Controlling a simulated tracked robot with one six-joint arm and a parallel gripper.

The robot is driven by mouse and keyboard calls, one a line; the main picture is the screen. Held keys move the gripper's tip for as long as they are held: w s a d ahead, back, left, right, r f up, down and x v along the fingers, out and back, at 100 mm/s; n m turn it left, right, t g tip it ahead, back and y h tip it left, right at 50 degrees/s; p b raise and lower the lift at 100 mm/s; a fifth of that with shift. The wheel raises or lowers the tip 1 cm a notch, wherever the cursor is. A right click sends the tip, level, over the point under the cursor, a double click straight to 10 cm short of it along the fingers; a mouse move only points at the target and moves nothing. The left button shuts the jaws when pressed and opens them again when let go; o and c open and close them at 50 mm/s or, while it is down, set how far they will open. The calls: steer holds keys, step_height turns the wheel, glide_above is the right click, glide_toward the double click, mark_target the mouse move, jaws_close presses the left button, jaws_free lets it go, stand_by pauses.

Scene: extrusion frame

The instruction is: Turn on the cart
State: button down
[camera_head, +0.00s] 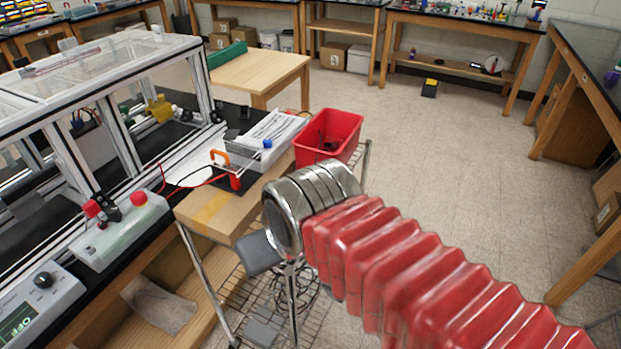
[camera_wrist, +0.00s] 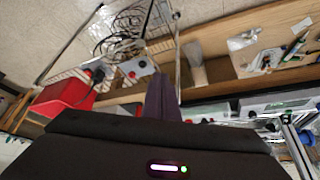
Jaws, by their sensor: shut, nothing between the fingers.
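The cart (camera_head: 215,212) is a wooden-topped stand with metal legs and a wire shelf below, at the middle left in the head view. On its top lie a small black panel with red wires (camera_head: 232,182) and paper sheets. In the wrist view, a small grey box with red spots (camera_wrist: 136,68) shows near the finger tips; I cannot tell whether it is a switch. My gripper (camera_wrist: 163,84) is shut and empty, its dark fingers pointing up the wrist picture. My red bellows arm and metal wrist hide part of the cart in the head view.
A red bin (camera_head: 328,136) sits at the cart's far end. Cables (camera_head: 292,290) lie on the wire shelf. A framed machine (camera_head: 110,115) and control boxes with red buttons (camera_head: 122,232) stand on the left bench. The floor (camera_head: 440,150) to the right is clear.

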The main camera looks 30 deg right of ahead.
steer(key=shift+w+a, duration=0.1)
steer(key=shift+w, duration=0.25)
steer(key=w+d+r+m+g, duration=0.25)
steer(key=w+d+m, duration=0.35)
steer(key=w+d, duration=0.45)
steer(key=w+d+f+m, duration=0.1)
steer(key=w+d+m, duration=0.2)
steer(key=d, duration=0.4)
steer(key=w+d+f+m+y, duration=0.1)
steer(key=w+d+m, duration=0.1)
steer(key=w+d, duration=0.3)
steer(key=d, duration=0.3)
steer(key=shift+d+f+m+y, duration=0.3)
steer(key=shift+f+m, duration=0.05)
steer(key=shift+m, duration=0.05)
